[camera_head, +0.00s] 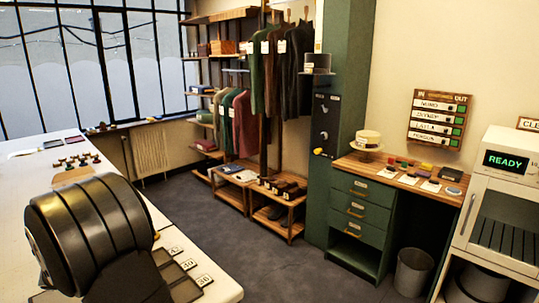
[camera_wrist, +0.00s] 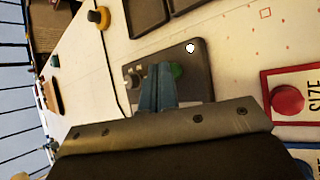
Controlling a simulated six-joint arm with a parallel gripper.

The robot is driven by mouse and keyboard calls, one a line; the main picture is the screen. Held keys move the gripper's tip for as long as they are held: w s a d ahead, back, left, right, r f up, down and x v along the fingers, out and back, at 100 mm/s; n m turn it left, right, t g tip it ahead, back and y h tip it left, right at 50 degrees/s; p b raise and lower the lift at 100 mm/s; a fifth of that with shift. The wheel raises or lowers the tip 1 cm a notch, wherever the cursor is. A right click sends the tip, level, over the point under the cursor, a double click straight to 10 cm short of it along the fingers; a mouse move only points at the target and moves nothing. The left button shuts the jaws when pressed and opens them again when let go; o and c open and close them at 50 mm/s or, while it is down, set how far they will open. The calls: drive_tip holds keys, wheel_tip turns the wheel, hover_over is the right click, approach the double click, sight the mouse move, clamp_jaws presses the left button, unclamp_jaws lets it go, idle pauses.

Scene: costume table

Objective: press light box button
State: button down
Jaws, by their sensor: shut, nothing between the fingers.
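In the wrist view, my gripper (camera_wrist: 158,70) is shut and empty, its two blue-grey fingers together. They overlap a flat dark grey box (camera_wrist: 200,82) on the white table. A white round spot (camera_wrist: 190,48) lies near the box's far corner. I cannot tell whether the fingers touch the button or hover above it. No label shows this is the light box. In the head view my dark arm hides part of the table, and my gripper is not visible.
In the wrist view, a red round piece (camera_wrist: 288,99) sits on a red-edged "SIZE" card at right. A yellow-and-dark round piece (camera_wrist: 98,18) stands at upper left. The white table (camera_head: 30,178) also shows in the head view, with dark numbered trays (camera_head: 185,282) beside my arm.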

drive_tip(key=shift+r, duration=0.2)
drive_tip(key=shift+r, duration=3)
drive_tip(key=shift+f, duration=0.1)
